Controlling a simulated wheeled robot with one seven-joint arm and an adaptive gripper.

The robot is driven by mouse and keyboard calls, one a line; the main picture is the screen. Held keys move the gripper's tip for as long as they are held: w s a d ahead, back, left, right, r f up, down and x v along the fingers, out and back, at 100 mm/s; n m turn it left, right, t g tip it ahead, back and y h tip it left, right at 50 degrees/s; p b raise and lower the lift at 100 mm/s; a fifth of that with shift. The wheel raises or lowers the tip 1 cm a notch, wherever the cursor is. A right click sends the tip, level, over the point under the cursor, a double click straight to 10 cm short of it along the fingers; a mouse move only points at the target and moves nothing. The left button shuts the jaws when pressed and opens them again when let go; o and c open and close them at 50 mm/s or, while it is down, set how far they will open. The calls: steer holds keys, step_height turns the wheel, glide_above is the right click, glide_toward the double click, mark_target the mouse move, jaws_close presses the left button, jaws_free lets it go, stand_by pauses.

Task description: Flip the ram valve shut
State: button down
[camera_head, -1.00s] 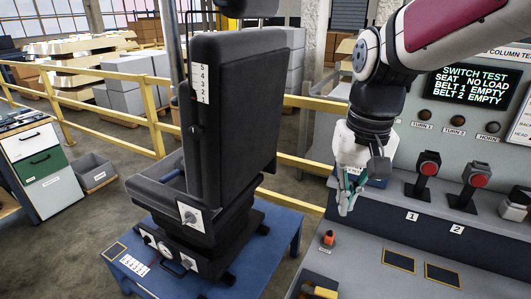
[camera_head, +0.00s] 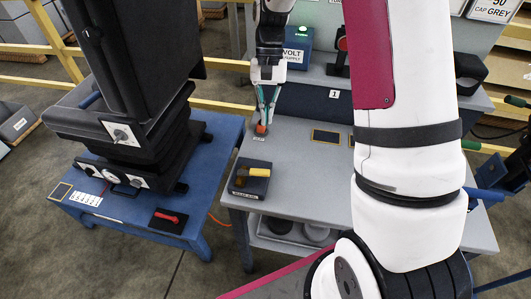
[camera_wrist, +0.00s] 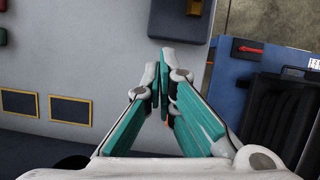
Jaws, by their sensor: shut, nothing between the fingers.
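My gripper (camera_head: 266,113) points down over the left part of the grey bench, its fingers closed and empty. In the wrist view its closed tips (camera_wrist: 160,65) show over bare bench. A dark block (camera_head: 250,180) with a yellow lever handle (camera_head: 258,172) sits at the bench's near left corner, in front of my gripper and apart from it. The handle lies across the block, pointing right. The label on its front is too small to read surely, so I cannot tell that this is the ram valve. The dark block also shows in the wrist view (camera_wrist: 178,25), partly cut off.
A small orange knob (camera_head: 260,129) stands right at my fingertips; contact is unclear. The blue trolley (camera_head: 217,150) at left carries the black seat and a red lever (camera_head: 170,216) on a dark plate. A gap separates trolley and bench. My arm covers the bench's right.

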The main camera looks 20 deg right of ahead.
mark_target(254, 172)
steer(key=x, duration=0.8)
steer(key=shift+s+f+p, duration=0.1)
steer(key=shift+s+p, duration=0.05)
steer(key=shift+p, duration=0.15)
steer(key=shift+s+a+p, duration=0.15)
steer(key=shift+s+a, duration=0.15)
steer(key=shift+s, duration=0.25)
steer(key=shift+s+a+p, duration=0.15)
steer(key=shift+s+a, duration=0.1)
steer(key=shift+s, duration=0.25)
steer(key=shift+s+a+f, duration=0.1)
steer(key=shift+s+a, duration=0.35)
steer(key=shift+s, duration=0.25)
steer(key=shift+s+a+m+p, duration=0.15)
steer(key=shift+s+m+p, duration=0.25)
steer(key=shift+s+p, duration=0.3)
steer(key=shift+s+m, duration=0.2)
steer(key=shift+m, duration=0.1)
steer(key=shift+y, duration=0.3)
steer(key=shift+s+a, duration=0.1)
